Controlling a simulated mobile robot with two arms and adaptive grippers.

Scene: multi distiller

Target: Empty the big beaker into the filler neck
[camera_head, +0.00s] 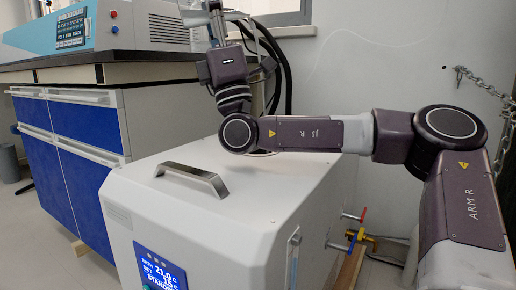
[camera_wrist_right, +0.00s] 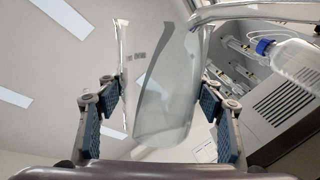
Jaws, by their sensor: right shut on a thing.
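The big beaker (camera_wrist_right: 165,85) is clear glass and fills the middle of the right wrist view. My right gripper (camera_wrist_right: 160,97) is shut on it, with a blue-padded finger on each side. I cannot tell how much liquid it holds. In the head view my right arm reaches over the white bath unit (camera_head: 130,195), and its gripper end points up near the top edge, partly cut off. A metal cylinder (camera_head: 258,92) stands behind my right wrist, partly hidden; I cannot tell whether it is the filler neck. My left gripper is not in view.
The unit has a metal handle (camera_head: 195,178) on its lid and a lit display (camera_head: 161,270). Red and blue valves (camera_head: 355,228) stick out at its right. A blue-fronted bench (camera_head: 80,170) stands left. A blue-capped bottle (camera_wrist_right: 290,62) shows in the wrist view.

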